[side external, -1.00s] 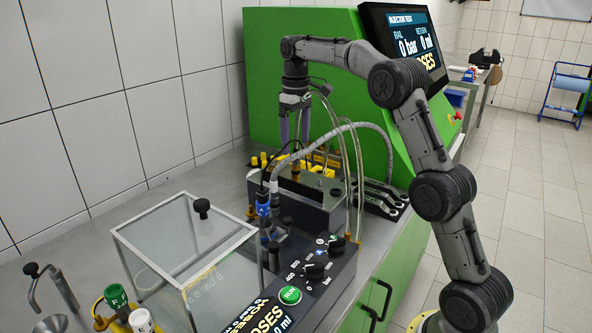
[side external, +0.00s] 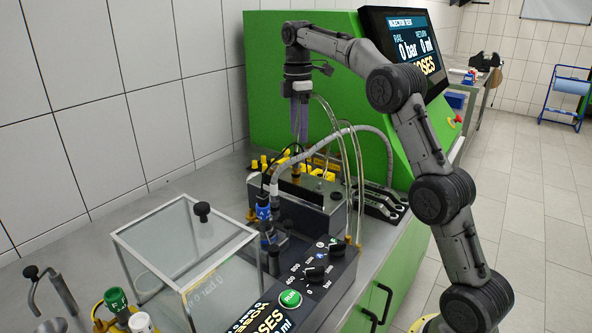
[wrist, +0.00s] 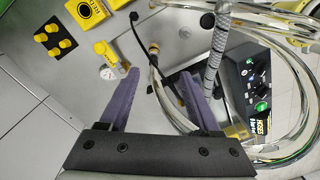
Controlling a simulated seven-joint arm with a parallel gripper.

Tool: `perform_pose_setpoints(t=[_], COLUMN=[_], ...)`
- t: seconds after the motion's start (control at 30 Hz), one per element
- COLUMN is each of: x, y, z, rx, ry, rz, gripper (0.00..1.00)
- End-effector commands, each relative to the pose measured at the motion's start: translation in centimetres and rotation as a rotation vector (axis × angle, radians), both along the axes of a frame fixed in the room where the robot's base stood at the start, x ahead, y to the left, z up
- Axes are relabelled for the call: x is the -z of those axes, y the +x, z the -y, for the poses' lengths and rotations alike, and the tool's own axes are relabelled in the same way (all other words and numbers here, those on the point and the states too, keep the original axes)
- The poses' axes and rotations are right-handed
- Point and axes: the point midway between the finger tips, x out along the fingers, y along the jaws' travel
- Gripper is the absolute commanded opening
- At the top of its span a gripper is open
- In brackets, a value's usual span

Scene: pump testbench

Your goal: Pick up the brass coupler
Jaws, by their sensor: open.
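A small brass-coloured fitting (side external: 296,174), which looks like the brass coupler, stands by the metal block in the side view, below my gripper. In the wrist view a brass ring-like end (wrist: 153,48) shows beside a clear hose, beyond and between the fingertips; it appears to be the same part. My gripper (side external: 299,141) points down with purple fingers, held above the fitting and apart from it. In the wrist view my gripper (wrist: 160,74) is open with nothing between its fingertips. The fitting's lower part is hard to make out.
Clear hoses (side external: 347,150) and a grey braided hose (side external: 335,137) arch close to my gripper. The metal block (side external: 312,200) sits below. A green cabinet (side external: 262,85) stands behind. A glass box (side external: 180,235) and control panel (side external: 315,275) are in front.

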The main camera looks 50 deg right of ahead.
Motion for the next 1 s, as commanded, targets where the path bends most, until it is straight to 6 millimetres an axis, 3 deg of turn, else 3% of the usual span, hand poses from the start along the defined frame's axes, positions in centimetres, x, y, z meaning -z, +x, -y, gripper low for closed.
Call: perform_pose_setpoints(t=[0.2,0.37,0.57,0.8,1.0], x=[-2.1,-2.3,0.2,4.4,6.0], y=[0.0,0.3,0.2,0.3,0.3], z=[0.3,0.6,0.7,0.6,0.6], rx=[-0.297,-0.324,-0.321,-0.32,-0.319], ry=[0.001,-0.006,-0.004,-0.005,-0.006], rz=[0.017,0.031,0.028,0.029,0.031], gripper=[0.64,0.64,0.64,0.64,0.64])
